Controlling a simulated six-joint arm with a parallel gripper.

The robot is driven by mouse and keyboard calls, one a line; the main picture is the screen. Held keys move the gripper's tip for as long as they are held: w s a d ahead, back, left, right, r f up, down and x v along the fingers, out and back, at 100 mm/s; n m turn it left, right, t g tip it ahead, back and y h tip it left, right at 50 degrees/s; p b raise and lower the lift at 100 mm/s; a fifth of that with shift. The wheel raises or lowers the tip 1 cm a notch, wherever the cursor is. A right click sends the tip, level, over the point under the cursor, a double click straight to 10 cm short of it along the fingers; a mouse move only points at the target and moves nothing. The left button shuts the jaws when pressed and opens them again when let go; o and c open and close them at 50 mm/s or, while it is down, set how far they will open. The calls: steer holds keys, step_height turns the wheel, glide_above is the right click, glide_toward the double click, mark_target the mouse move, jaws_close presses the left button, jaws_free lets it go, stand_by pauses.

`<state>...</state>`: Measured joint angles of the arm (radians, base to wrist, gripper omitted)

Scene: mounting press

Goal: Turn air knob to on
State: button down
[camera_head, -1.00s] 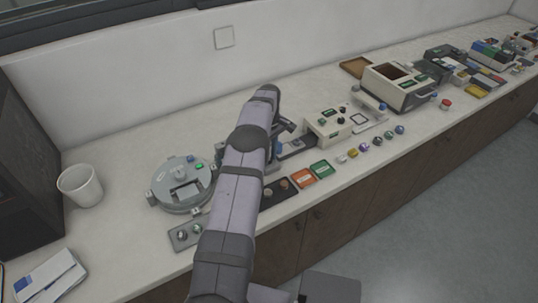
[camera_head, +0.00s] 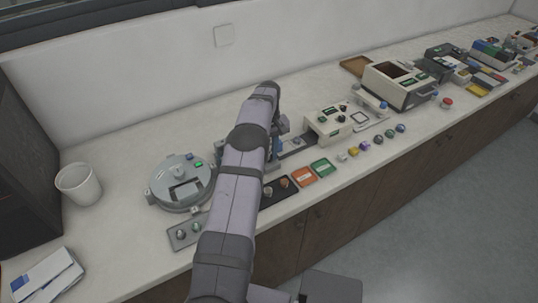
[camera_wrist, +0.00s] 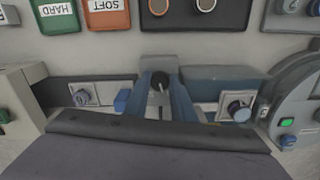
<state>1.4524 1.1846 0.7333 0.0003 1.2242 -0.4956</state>
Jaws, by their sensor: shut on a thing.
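A silver knob (camera_wrist: 238,109) on a light plate sits to the right, and another round knob (camera_wrist: 82,97) on a plate sits to the left. No label tells me which is the air knob. In the head view, my arm covers most of the press and hides the fingertips; only blue-grey parts (camera_head: 282,123) show beside the arm's end.
A round grey machine (camera_head: 181,184) stands left of my arm, with a white cup (camera_head: 78,184) farther left. Orange (camera_head: 303,176) and green (camera_head: 321,168) pads lie to the right. A cream control box (camera_head: 337,123) stands behind them. The counter's front strip is crowded.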

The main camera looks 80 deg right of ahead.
steer(key=m, duration=0.5)
steer(key=shift+w+m, duration=0.1)
steer(key=shift+m, duration=0.2)
steer(key=m, duration=0.5)
steer(key=shift+r+m, duration=0.1)
steer(key=shift+m, duration=0.2)
steer(key=c, duration=1.8)
jaws_free()
steer(key=shift+b, duration=0.3)
steer(key=shift+o, duration=0.2)
step_height(320, 180, up, 7)
steer(key=shift+f+b, duration=0.2)
steer(key=shift+b, duration=0.65)
steer(key=shift+r, duration=0.35)
